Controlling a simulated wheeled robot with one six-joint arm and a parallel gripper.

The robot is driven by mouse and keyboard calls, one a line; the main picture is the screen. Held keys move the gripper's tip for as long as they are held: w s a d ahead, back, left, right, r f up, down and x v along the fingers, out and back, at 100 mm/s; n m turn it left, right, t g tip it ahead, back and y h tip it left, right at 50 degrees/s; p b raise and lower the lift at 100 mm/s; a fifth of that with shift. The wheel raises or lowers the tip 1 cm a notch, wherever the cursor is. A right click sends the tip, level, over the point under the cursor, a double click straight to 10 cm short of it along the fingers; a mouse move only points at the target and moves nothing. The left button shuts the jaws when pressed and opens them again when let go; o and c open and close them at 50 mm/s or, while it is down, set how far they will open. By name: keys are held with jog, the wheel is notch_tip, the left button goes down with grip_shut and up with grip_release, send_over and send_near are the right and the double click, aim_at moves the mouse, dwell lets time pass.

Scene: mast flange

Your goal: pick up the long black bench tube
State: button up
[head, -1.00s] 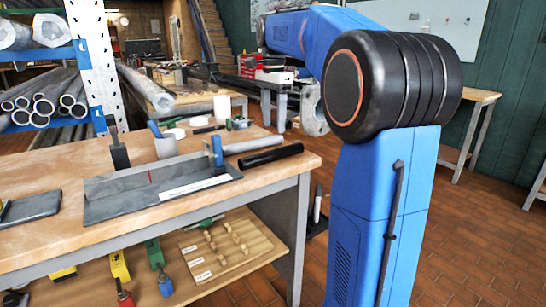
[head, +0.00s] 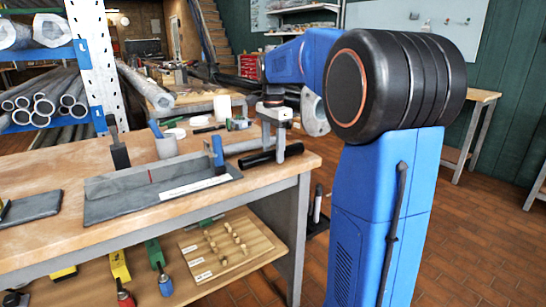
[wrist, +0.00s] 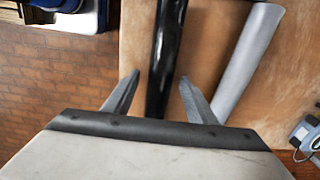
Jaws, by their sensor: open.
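The long black bench tube (head: 258,158) lies on the wooden bench top near its right end. In the wrist view the tube (wrist: 165,60) runs up the picture between the two fingers. My gripper (wrist: 158,85) is open, one finger on each side of the tube, with gaps on both sides. In the head view my gripper (head: 273,150) points down over the tube and hides its middle part. I cannot tell the exact height of the fingertips against the tube.
A grey tube (wrist: 250,60) lies right of the black tube in the wrist view. A grey metal angle plate (head: 110,201) with a blue-handled clamp (head: 218,152) stands to the left. A white cup (head: 165,147) is behind it. The bench edge (head: 310,166) is close on the right.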

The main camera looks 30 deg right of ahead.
jog(key=c, duration=1.3)
jog(key=shift+o, duration=0.2)
jog(key=shift+r, duration=0.15)
